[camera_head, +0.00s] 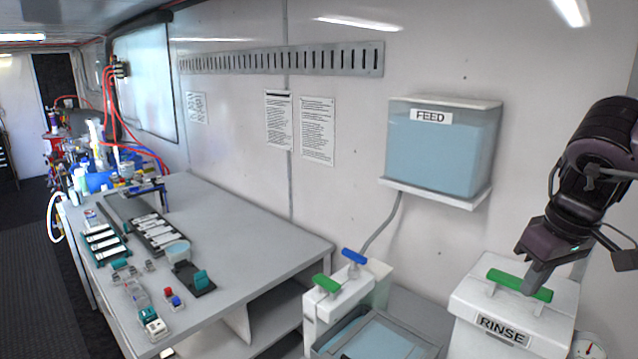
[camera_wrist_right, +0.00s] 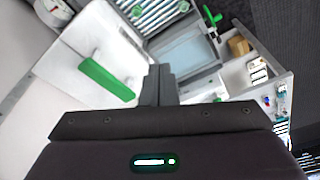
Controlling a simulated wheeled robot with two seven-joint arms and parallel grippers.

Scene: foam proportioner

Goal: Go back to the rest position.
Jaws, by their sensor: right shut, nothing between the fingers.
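My right gripper (camera_head: 535,285) comes in from the right in the head view. Its fingers are together and empty, in front of or just above the green handle (camera_head: 519,285) on the white RINSE box (camera_head: 462,318); I cannot tell whether they touch. In the right wrist view the shut fingers (camera_wrist_right: 158,85) point away from the camera, and the green handle (camera_wrist_right: 107,80) lies to their left, apart from them. My left gripper is not in either view.
A blue FEED tank (camera_head: 445,150) sits on a wall shelf. Green (camera_head: 327,284) and blue (camera_head: 354,257) valve handles stand left of the RINSE box, by a basin (camera_head: 375,340). A grey bench (camera_head: 235,222) with small items is at left. A gauge (camera_head: 590,347) is at lower right.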

